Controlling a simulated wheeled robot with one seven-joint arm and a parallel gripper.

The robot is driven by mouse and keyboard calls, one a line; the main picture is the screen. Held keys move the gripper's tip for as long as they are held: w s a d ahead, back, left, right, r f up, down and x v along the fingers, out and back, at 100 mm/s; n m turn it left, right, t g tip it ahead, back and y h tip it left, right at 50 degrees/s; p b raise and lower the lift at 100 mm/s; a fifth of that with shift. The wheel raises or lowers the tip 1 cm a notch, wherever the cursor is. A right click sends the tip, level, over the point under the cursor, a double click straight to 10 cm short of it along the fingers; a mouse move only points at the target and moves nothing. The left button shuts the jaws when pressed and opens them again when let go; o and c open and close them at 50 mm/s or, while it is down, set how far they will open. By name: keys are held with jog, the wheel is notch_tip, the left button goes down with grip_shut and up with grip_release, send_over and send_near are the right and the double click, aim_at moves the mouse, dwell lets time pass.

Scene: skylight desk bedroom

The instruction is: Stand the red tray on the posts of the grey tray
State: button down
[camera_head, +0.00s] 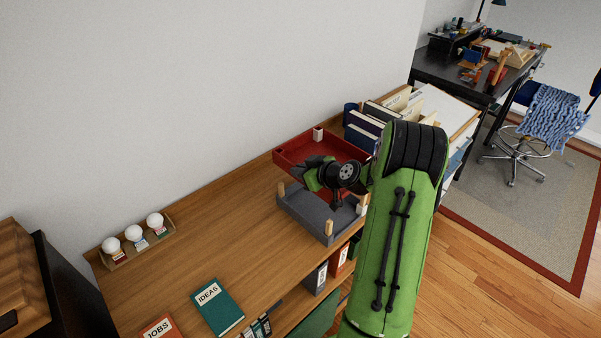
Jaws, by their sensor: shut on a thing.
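The red tray (293,151) is above and slightly behind the grey tray, with a white block at its back corner. The grey tray (305,216) sits on the wooden desk top, with light wooden posts (329,227) at its corners. My gripper (312,170) is at the red tray's near left side, shut on it. My green arm reaches in from the lower right and hides the right part of both trays. I cannot tell whether the red tray touches the posts.
A file box with folders (398,103) stands just right of the trays. A small rack with white balls (134,242), a green IDEAS book (217,306) and a red JOBS book (162,329) lie to the left. The desk between is clear. A wall is behind.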

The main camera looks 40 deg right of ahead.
notch_tip(320, 180, down, 8)
jog(key=b, duration=0.9)
jog(key=shift+f+b, duration=0.2)
jog(key=shift+b, duration=0.15)
jog(key=c, duration=1.1)
grip_release()
jog(key=b+v, duration=0.1)
jog(key=v, duration=1.4)
jog(key=shift+s+r, duration=0.25)
jog(key=shift+s, duration=0.05)
